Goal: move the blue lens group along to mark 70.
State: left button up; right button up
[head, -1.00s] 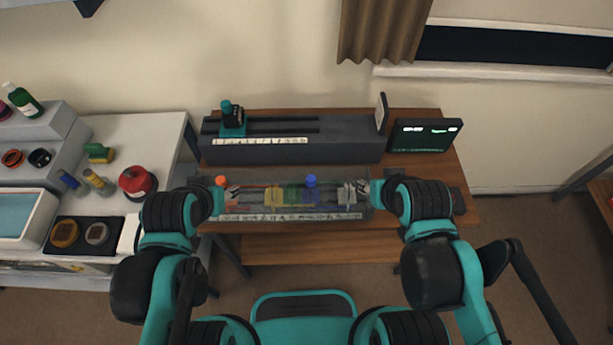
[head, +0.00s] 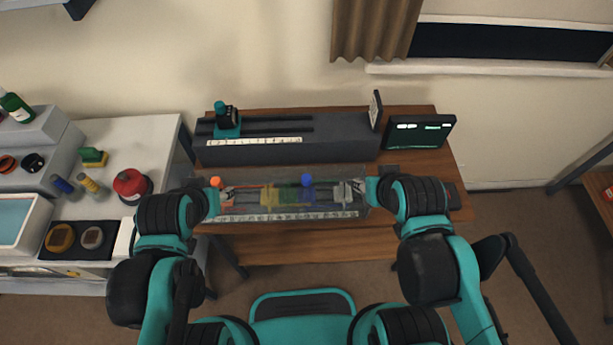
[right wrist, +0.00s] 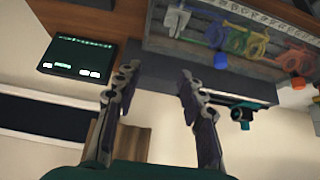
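The blue lens group, topped by a round blue knob (head: 307,180), sits in the clear long housing right of its middle. In the right wrist view the blue knob (right wrist: 220,61) shows beside green and yellow ring holders. A printed mark strip (head: 290,216) runs along the housing's front; its numbers are too small to read. My right gripper (head: 350,190) is at the housing's right end, apart from the blue knob. Its fingers (right wrist: 158,95) stand wide apart with nothing between them. My left gripper (head: 228,193) is at the left end by the orange knob (head: 215,182); its finger gap is unclear.
Behind the housing stands a dark rail block (head: 340,145) with a teal carriage (head: 227,126) at its left. A small dark screen (head: 418,131) stands at the back right. A side table at the left holds a red round container (head: 132,185).

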jog(key=shift+o, duration=0.7)
jog(key=n+g+p, duration=0.3)
jog(key=g+p, duration=0.4)
send_over(306, 177)
jog(key=f, duration=0.2)
jog(key=shift+d+f, duration=0.25)
jog(key=shift+f, duration=0.05)
jog(key=shift+a+f+b, duration=0.25)
jog(key=shift+f+b, duration=0.05)
jog(key=shift+f, duration=0.25)
notch_tip(306, 177, down, 7)
jog(key=shift+f+b, duration=0.15)
jog(key=shift+b, duration=0.95)
grip_shut()
